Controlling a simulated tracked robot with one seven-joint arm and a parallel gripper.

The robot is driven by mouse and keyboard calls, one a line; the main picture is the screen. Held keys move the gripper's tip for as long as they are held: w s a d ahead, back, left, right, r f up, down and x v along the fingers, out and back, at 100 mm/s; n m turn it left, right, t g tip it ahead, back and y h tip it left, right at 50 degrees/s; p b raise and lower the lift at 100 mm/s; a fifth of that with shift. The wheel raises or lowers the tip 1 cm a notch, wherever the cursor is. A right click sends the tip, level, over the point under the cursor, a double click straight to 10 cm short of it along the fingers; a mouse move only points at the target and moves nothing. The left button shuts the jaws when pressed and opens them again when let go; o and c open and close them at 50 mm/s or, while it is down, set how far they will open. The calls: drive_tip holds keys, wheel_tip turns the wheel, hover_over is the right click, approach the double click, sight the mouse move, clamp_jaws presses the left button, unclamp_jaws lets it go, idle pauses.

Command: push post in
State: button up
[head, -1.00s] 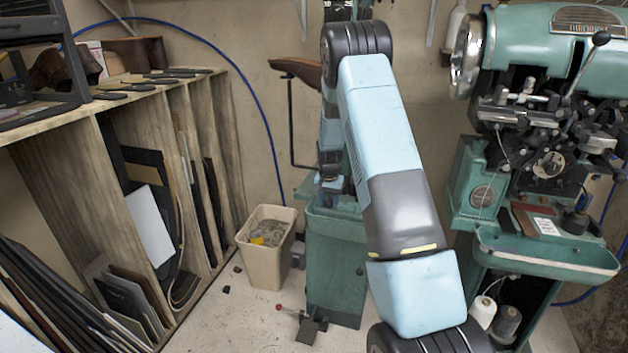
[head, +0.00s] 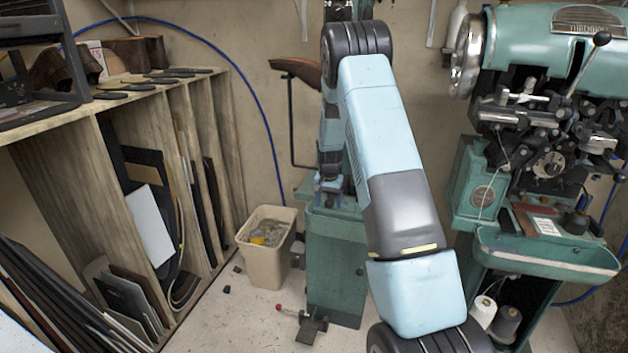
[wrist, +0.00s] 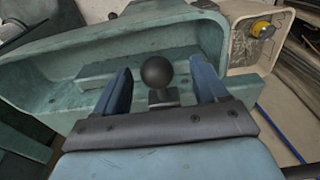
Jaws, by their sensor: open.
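In the wrist view, a black ball knob (wrist: 157,72) on a short dark stem shows between the fingers of my gripper (wrist: 159,66). I take it for the top of the post; how far the stem reaches is hidden. The gripper is open, one blue finger on each side of the knob, and I cannot tell whether anything touches. Behind the fingers lies a green tray (wrist: 60,80). In the head view, my gripper (head: 328,190) points down at the top of the green machine stand (head: 335,262), and my arm hides part of it. The knob is not clear there.
A beige bin (head: 262,268) stands left of the stand. The green stitching machine (head: 535,150) is at the right, with thread spools (head: 508,322) below. Wooden shelving (head: 90,155) fills the left. A brown shoe form (head: 298,72) sits on a thin bent rod behind.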

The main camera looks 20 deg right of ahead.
wheel_tip(320, 180, up, 7)
drive_tip(key=s+a, duration=0.1)
drive_tip(key=shift+s, duration=0.35)
idle(0.5)
drive_tip(key=s+a+r+n+t, duration=0.1)
drive_tip(key=s+a+r+n, duration=0.15)
drive_tip(key=s+r, duration=0.8)
drive_tip(key=s+a+r+n+t, duration=0.1)
drive_tip(key=s+a+r, duration=0.45)
drive_tip(key=r, duration=0.85)
drive_tip(key=s+a+r+n+t, duration=0.1)
drive_tip(key=s+r+n, duration=0.1)
drive_tip(key=s, duration=1.1)
drive_tip(key=s+a+r+n+t, duration=0.1)
drive_tip(key=s+a+r, duration=0.1)
drive_tip(key=s, duration=1.2)
drive_tip(key=shift+r+n+t+y, duration=0.3)
drive_tip(key=shift+r+n+y, duration=0.1)
drive_tip(key=shift+r, duration=0.15)
